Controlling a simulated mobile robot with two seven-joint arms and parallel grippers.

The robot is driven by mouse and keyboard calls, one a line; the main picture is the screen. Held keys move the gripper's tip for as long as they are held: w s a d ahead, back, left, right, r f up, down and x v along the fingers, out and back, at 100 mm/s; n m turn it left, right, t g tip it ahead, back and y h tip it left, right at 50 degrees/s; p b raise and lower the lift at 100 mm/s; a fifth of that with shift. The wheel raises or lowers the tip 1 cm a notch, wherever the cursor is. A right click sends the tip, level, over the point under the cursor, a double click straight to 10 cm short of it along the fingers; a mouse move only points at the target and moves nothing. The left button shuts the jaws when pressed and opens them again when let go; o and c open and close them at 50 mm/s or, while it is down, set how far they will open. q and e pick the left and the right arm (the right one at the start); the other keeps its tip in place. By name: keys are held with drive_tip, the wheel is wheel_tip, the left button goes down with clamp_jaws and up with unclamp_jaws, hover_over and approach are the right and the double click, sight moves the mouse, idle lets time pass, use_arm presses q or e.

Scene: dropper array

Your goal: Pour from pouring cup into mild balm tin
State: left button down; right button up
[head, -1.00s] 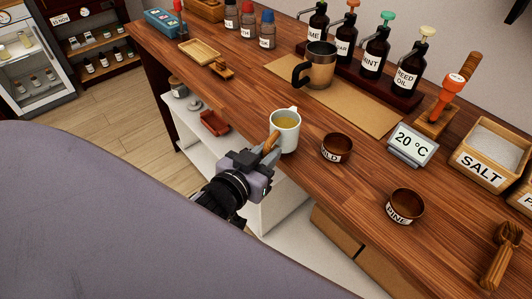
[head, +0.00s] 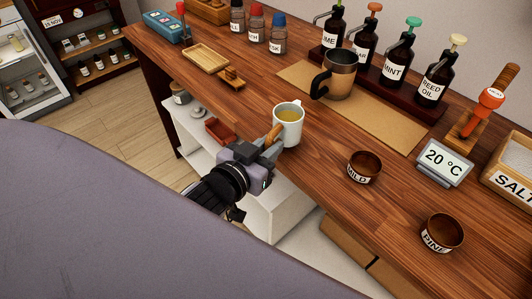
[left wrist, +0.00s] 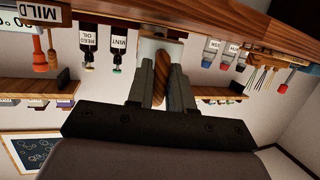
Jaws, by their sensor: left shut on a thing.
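The pouring cup (head: 289,127) is white with a small spout, a wooden handle and yellowish liquid inside. It looks upright at the counter's front edge; I cannot tell if it touches the counter. My left gripper (head: 271,143) is shut on its wooden handle, also seen in the left wrist view (left wrist: 166,82), where the cup (left wrist: 160,47) shows beyond the fingers. The mild balm tin (head: 364,168), a brown round bowl labelled MILD, stands open on the counter to the right of the cup, apart from it. My right gripper is not in view.
A second brown tin labelled PINE (head: 442,233) stands further right. A dark-handled metal mug (head: 338,76) stands behind on a tan mat (head: 385,117). A temperature display (head: 444,161) and pump bottles (head: 398,60) line the back. The counter between cup and mild tin is clear.

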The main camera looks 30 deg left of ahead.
use_arm(q)
drive_tip(key=w+d+m+h+b, duration=0.1)
drive_tip(key=h, duration=0.1)
drive_tip(key=w+d+r+m+g+h+b, duration=0.1)
drive_tip(key=d+m+h, duration=0.1)
drive_tip(key=w+d+r+m+g+h+b, duration=0.1)
drive_tip(key=d+m+h, duration=0.1)
drive_tip(key=shift+d+r+h+b, duration=0.25)
drive_tip(key=shift+h+b, duration=0.05)
drive_tip(key=shift+s+d+r+m+g+h+b, duration=0.1)
drive_tip(key=shift+d+r+m+g+h+b, duration=0.3)
drive_tip(key=shift+m+h, duration=0.2)
drive_tip(key=shift+s+d+r+m+g+h+b, duration=0.15)
drive_tip(key=shift+d+m+g+h+b, duration=0.15)
drive_tip(key=shift+d+m+h, duration=0.25)
drive_tip(key=r+m+g+p, duration=0.1)
drive_tip(key=s+d+m+g+p, duration=0.1)
drive_tip(key=g+p, duration=0.1)
drive_tip(key=shift+s+r+g+h, duration=0.25)
drive_tip(key=shift+s+r+g, duration=0.05)
drive_tip(key=shift+r, duration=0.1)
